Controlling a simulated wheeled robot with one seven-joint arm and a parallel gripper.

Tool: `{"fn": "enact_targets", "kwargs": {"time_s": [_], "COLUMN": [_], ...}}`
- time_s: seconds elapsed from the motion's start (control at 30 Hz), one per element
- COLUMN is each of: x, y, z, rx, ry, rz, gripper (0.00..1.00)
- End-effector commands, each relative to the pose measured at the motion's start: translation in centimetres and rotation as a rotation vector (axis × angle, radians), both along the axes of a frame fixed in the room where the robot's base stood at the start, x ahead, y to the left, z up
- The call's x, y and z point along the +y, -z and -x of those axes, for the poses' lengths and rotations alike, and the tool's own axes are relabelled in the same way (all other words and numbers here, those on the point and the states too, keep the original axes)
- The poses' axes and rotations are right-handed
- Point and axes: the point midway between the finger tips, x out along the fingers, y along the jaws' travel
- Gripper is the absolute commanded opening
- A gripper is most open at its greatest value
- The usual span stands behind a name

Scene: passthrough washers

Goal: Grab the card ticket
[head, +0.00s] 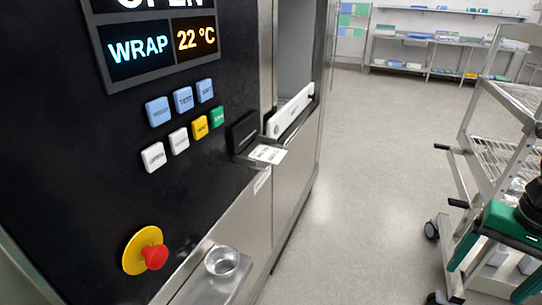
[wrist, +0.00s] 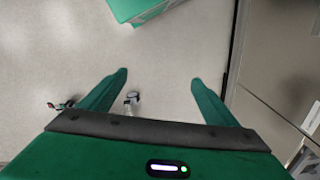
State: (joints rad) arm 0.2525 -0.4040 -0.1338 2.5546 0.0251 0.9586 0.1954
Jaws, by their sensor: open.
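The card ticket (head: 268,153) is a small white printed slip. In the head view it sticks out of a dark slot unit (head: 243,134) on the front of the machine, right of the buttons. My gripper (wrist: 159,77) shows in the wrist view with two green fingers spread apart and nothing between them but floor. The ticket cannot be made out in the wrist view, and my gripper is well away from it.
The black panel carries several coloured buttons (head: 182,100), a red emergency knob (head: 154,256) and a screen reading WRAP and 22 °C (head: 158,45). A metal ledge with a round cup (head: 221,261) juts out below. A wheeled rack (head: 486,135) stands right. Floor between is clear.

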Motion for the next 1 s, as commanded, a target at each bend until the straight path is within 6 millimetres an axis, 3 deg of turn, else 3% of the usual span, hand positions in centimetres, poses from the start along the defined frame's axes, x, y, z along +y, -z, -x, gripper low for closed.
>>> {"fn": "enact_targets", "kwargs": {"time_s": [0.2, 0.4, 0.53, 0.67, 0.8, 1.0], "x": [5.2, 12.3, 17.3, 22.1, 26.0, 28.0], "y": [3.8, 6.5, 7.0, 6.1, 3.3, -1.5], "z": [-8.1, -14.0, -17.1, -19.8, -22.6, -25.7], "rx": [-0.04, -0.044, -0.008, 0.067, 0.194, 0.404], "ry": [0.098, 0.245, 0.373, 0.522, 0.697, 0.901], "rz": [-0.141, -0.389, -0.595, -0.829, -1.097, -1.412], "gripper": [0.83, 0.83, 0.83, 0.83, 0.83, 0.83]}}
